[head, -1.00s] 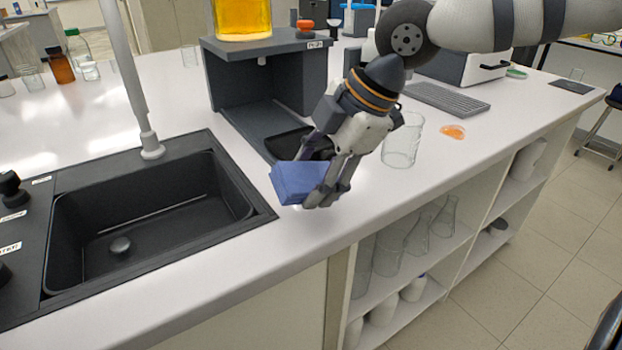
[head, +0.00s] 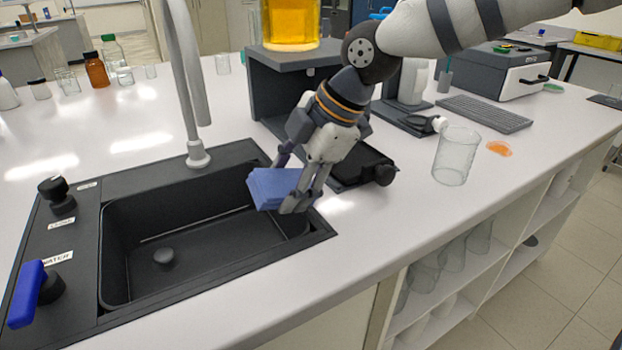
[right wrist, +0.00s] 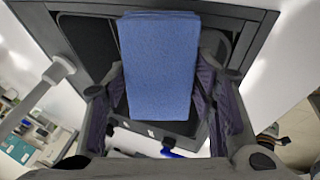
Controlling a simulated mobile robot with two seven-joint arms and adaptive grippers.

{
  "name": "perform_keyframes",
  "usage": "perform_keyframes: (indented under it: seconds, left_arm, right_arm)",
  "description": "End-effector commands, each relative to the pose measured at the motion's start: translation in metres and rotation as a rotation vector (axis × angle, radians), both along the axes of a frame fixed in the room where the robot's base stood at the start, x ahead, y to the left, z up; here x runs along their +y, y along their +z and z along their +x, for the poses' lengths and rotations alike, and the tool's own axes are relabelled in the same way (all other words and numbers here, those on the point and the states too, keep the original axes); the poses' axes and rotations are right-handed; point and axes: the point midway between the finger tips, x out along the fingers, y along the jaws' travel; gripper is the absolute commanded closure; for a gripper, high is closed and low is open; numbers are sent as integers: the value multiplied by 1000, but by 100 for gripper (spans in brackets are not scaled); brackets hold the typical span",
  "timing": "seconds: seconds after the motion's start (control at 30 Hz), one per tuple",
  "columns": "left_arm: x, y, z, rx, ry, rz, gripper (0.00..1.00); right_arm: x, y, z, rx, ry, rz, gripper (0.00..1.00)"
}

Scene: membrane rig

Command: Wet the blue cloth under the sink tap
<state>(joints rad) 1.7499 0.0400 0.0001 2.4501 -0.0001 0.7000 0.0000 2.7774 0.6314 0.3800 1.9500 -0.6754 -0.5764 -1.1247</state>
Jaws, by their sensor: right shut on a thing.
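The folded blue cloth (head: 272,188) is held in my right gripper (head: 290,192), over the right edge of the black sink (head: 215,245). The right gripper is shut on it. In the right wrist view the cloth (right wrist: 160,65) sits between the two fingers (right wrist: 160,95), with the sink (right wrist: 75,35) behind it. The grey tap (head: 197,150) rises from the sink's back rim, to the left of the cloth; its top is out of frame. A blue-handled knob (head: 28,292) by a label reading "WATER" and a black knob (head: 57,193) are on the sink's left panel. My left gripper is not in view.
A dark stand (head: 268,85) carrying a yellow liquid vessel (head: 290,25) is behind my right gripper. A clear beaker (head: 456,155), an orange spill (head: 499,148) and a keyboard (head: 485,113) are to the right. Bottles (head: 97,70) stand at the back left.

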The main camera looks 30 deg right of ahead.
Motion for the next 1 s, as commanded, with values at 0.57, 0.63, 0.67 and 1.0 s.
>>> perform_keyframes:
  seconds: [0.57, 0.63, 0.67, 1.0]
  left_arm:
    - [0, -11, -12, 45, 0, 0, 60]
    - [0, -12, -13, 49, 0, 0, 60]
    - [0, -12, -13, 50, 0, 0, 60]
    - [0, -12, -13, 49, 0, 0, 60]
  right_arm:
    - [50, -17, 47, 5, 2, 0, 71]
    - [53, -17, 50, 4, 1, 0, 71]
    - [54, -17, 51, 3, 1, 0, 71]
    - [56, -15, 53, 0, 1, 1, 71]
